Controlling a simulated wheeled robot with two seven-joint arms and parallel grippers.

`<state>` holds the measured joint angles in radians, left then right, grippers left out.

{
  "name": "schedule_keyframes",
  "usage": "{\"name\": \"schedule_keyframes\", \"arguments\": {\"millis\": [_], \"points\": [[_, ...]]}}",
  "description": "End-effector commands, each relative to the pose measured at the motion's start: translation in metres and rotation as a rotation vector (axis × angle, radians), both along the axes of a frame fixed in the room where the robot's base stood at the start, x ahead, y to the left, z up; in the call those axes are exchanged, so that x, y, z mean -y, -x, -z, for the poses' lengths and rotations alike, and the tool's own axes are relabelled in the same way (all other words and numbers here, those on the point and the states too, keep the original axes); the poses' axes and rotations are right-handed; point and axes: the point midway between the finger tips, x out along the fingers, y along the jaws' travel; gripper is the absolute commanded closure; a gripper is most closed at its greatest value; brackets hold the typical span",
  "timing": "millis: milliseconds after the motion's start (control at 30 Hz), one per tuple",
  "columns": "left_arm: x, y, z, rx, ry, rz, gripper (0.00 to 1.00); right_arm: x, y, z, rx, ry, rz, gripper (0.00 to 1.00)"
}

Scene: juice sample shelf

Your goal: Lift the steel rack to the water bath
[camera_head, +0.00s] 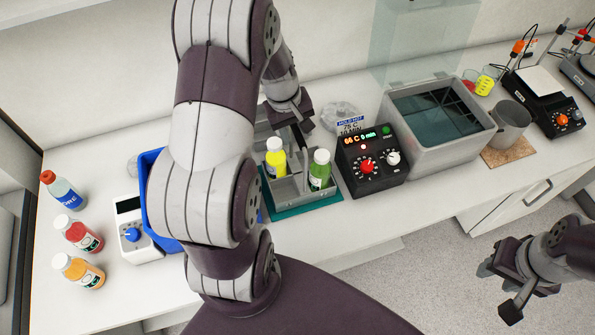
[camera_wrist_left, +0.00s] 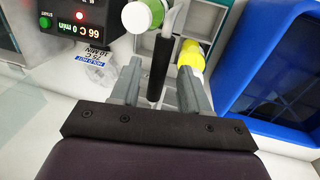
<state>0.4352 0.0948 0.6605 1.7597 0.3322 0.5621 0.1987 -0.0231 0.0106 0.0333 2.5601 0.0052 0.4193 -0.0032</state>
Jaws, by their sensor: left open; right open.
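The steel rack (camera_head: 290,186) stands on a teal mat (camera_head: 308,207) near the middle of the counter, holding a yellow bottle (camera_head: 276,158) and a green bottle (camera_head: 320,168). My left gripper (camera_head: 289,125) is over the rack from behind. In the left wrist view, its open fingers (camera_wrist_left: 161,82) lie either side of the rack's black handle (camera_wrist_left: 160,68), with no clear contact. The grey water bath (camera_head: 445,158) stands to the right, with dark water inside. My right gripper (camera_head: 497,287) is open and empty, off the counter's front at lower right.
A black control box (camera_head: 370,165) with knobs stands between rack and bath. A blue container (camera_head: 149,165) is left of the rack, partly hidden by my left arm. A steel beaker (camera_head: 511,125) stands right of the bath. Several capped bottles (camera_head: 78,233) stand at far left.

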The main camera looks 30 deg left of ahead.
Motion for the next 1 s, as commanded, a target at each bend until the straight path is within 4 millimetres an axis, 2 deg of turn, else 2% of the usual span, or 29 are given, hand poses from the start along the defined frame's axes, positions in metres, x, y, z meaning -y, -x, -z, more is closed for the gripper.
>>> {"name": "schedule_keyframes", "arguments": {"millis": [33,133,367,500,833,1000], "points": [[0.002,-0.001,0.005,-0.004,0.002,0.002,0.54,0.0,0.0,-0.007,0.0,0.0,0.0,0.57],[0.003,-0.003,0.018,-0.001,-0.001,0.0,0.54,0.0,0.0,-0.008,0.0,0.0,0.0,0.57],[0.003,-0.004,0.022,0.0,-0.002,0.001,0.54,0.0,0.0,-0.007,0.0,0.0,0.0,0.57],[0.003,-0.003,0.022,0.0,-0.002,0.001,1.0,0.0,0.0,-0.007,0.0,0.0,0.0,0.57],[0.002,-0.005,0.017,0.005,-0.004,0.001,1.0,0.0,0.0,-0.006,0.0,0.0,0.0,0.57],[0.002,-0.006,-0.01,0.01,-0.006,0.002,1.0,0.0,0.0,0.002,0.0,0.0,0.0,0.57]]}}
